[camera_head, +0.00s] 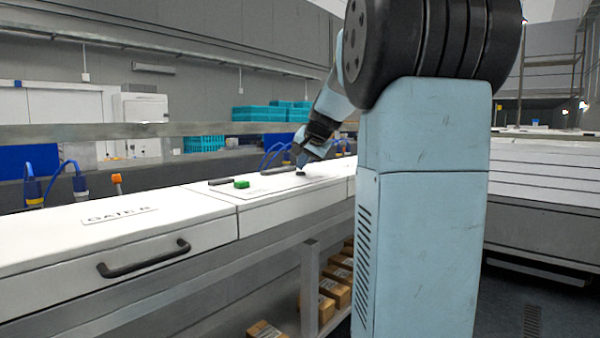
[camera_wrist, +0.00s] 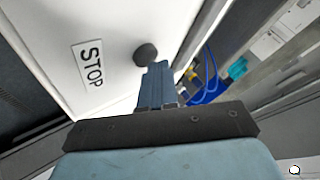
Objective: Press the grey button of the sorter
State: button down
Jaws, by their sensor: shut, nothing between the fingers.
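The grey button (camera_wrist: 146,54) is a dark round knob on the sorter's white top, beside a STOP label (camera_wrist: 90,66) in the wrist view. My gripper (camera_wrist: 158,66) is shut and empty, and its tips show at the button's lower right edge. I cannot tell whether they touch it. In the head view my gripper (camera_head: 301,163) points down at the white sorter top (camera_head: 270,205), just above a small dark spot that appears to be the button (camera_head: 300,173).
A white cover with a black handle (camera_head: 143,260) and a lettered label (camera_head: 120,214) is at the left. An orange-topped post (camera_head: 117,183) and blue cables (camera_head: 75,175) stand behind it. Cardboard boxes (camera_head: 335,290) lie below the sorter. Teal crates (camera_head: 258,113) are farther back.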

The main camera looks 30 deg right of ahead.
aim_at(302, 172)
jog(key=shift+r, duration=0.85)
jog(key=shift+r, duration=2.5)
